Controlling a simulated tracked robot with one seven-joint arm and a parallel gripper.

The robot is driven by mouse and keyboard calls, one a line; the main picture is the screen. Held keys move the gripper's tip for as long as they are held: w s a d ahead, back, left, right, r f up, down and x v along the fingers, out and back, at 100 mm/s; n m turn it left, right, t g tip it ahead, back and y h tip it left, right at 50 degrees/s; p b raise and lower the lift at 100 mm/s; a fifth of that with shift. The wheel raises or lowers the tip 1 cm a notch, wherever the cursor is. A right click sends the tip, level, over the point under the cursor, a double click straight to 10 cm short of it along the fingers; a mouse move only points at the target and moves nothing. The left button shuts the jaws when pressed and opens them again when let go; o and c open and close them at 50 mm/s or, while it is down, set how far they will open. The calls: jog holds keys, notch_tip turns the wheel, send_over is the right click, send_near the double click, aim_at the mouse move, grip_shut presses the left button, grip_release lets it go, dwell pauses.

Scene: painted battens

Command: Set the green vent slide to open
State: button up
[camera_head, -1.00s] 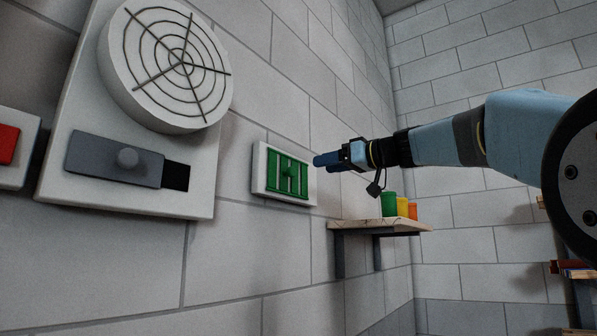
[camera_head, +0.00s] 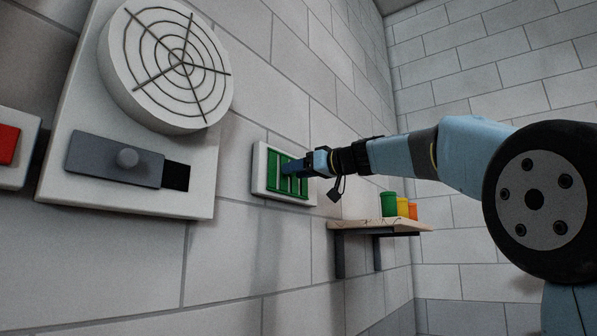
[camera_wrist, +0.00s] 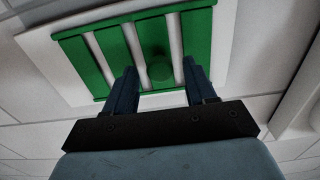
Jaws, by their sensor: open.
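The green vent slide (camera_head: 273,172) is a slatted green panel on a white plate (camera_head: 259,163) fixed to the wall. In the wrist view the green slide (camera_wrist: 109,46) shows pale slots between its bars and a round green knob (camera_wrist: 160,66). My gripper (camera_head: 290,167) is close in front of the slide and hides its right part in the head view. In the wrist view my gripper (camera_wrist: 161,88) is open, with one dark blue finger on each side of the knob. I cannot tell whether a finger touches the knob.
A large white panel with a round fan grille (camera_head: 178,62) and a grey slide (camera_head: 110,158) with a knob is on the wall to the left. A red part (camera_head: 8,144) is at the left edge. A shelf (camera_head: 375,226) with coloured cups (camera_head: 390,204) stands to the right, below my arm.

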grip_shut()
dwell(0.3)
jog(key=shift+w+d, duration=0.95)
jog(key=shift+w, duration=0.2)
grip_release()
jog(key=shift+w, duration=0.1)
